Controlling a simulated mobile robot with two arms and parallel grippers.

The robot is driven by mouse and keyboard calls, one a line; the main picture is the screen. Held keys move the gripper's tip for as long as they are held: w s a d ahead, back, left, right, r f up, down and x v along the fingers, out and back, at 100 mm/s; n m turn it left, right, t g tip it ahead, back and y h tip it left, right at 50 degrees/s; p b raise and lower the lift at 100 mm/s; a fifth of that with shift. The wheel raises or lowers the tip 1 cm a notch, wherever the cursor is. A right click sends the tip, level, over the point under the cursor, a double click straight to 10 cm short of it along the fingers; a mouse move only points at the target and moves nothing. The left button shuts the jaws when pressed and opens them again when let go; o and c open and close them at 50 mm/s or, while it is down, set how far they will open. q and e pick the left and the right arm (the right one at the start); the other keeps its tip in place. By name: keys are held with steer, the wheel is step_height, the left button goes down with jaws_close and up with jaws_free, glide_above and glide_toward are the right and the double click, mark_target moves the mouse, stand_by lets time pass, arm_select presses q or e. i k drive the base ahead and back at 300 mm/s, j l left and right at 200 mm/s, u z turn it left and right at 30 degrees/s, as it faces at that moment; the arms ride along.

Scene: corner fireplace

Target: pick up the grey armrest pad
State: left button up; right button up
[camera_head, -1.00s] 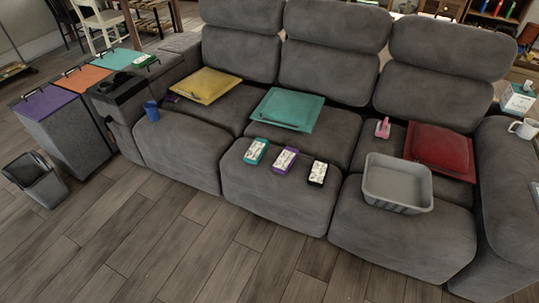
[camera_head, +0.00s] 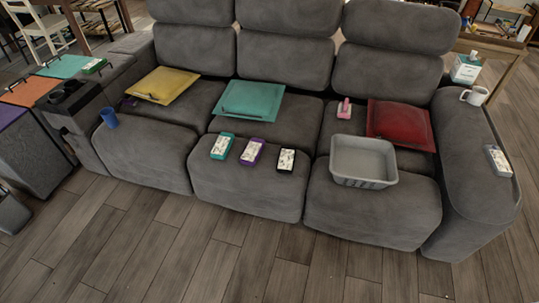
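A flat grey piece that looks like the armrest pad (camera_head: 134,42) lies at the far back end of the sofa's left armrest, beside the left backrest. It is small here and blends with the grey upholstery, so its edges are hard to make out. Neither of my grippers is in view.
The grey sofa (camera_head: 250,180) holds a yellow cushion (camera_head: 162,85), teal cushion (camera_head: 249,100), red cushion (camera_head: 400,122), grey bin (camera_head: 363,160), blue cup (camera_head: 109,118) and several small boxes. A white mug (camera_head: 474,95) stands on the right armrest. The wooden floor (camera_head: 200,255) in front is clear.

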mark_target(500, 166)
steer(key=z, duration=1.8)
steer(key=i+l+u, duration=0.2)
steer(key=u, duration=0.3)
steer(key=i+l+u, duration=0.3)
steer(key=u, duration=0.2)
